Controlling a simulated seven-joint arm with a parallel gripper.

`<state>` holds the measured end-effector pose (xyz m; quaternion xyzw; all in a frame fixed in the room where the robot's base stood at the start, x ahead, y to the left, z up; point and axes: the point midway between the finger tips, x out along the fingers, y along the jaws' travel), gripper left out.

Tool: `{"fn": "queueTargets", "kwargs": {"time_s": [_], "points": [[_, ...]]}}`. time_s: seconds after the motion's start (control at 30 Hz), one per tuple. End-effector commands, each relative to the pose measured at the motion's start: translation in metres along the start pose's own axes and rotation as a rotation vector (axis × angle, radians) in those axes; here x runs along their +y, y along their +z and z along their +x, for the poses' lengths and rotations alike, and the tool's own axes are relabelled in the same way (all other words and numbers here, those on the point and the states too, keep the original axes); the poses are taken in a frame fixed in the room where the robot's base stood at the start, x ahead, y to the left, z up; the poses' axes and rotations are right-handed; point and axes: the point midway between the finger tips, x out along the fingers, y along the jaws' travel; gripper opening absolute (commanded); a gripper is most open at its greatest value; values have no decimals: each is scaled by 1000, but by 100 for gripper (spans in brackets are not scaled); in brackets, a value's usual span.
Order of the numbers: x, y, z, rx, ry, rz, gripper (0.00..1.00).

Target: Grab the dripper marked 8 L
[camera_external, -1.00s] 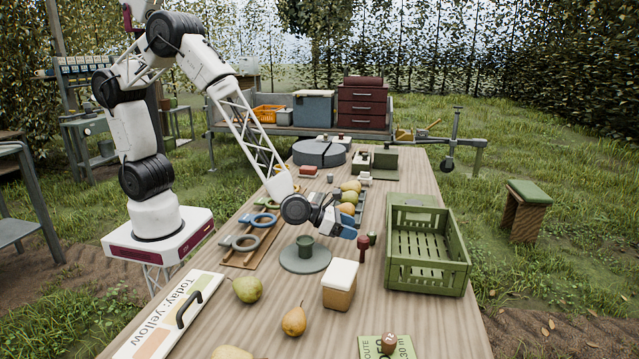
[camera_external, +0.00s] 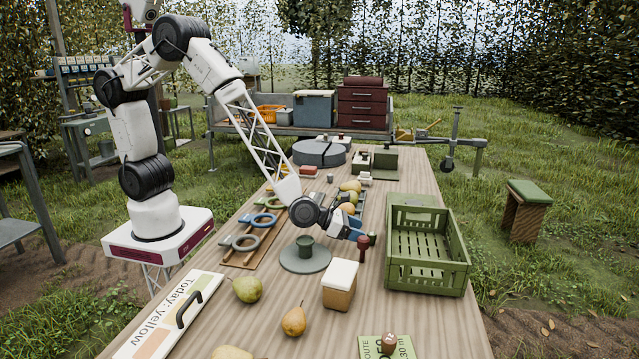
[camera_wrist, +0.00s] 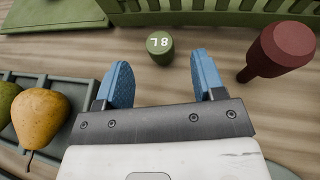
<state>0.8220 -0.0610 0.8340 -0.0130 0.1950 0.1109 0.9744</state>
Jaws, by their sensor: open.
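The green dripper (camera_wrist: 160,46) stands on the wooden table, its top marked 8L and read upside down in the wrist view. It sits just beyond my fingertips, roughly centred between them. My gripper (camera_wrist: 163,82) is open with two blue fingers and nothing between them. A dark red dripper-like piece (camera_wrist: 280,50) stands to the right of the fingers in the wrist view. In the external view my gripper (camera_external: 352,231) is low over the table beside the red piece (camera_external: 363,243).
A green slatted crate (camera_external: 428,281) stands right of the gripper. A tray of pears (camera_wrist: 62,95) lies on the left in the wrist view. A white-topped box (camera_external: 340,286) and a grey disc with a cup (camera_external: 290,262) are in front.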

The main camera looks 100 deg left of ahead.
Motion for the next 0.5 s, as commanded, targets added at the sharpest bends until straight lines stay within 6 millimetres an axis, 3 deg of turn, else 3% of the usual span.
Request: {"fn": "queueTargets", "kwargs": {"time_s": [0.27,0.5], "points": [[0,1,12,-1,0,0,63],[0,1,35,0,0,0,63]]}}
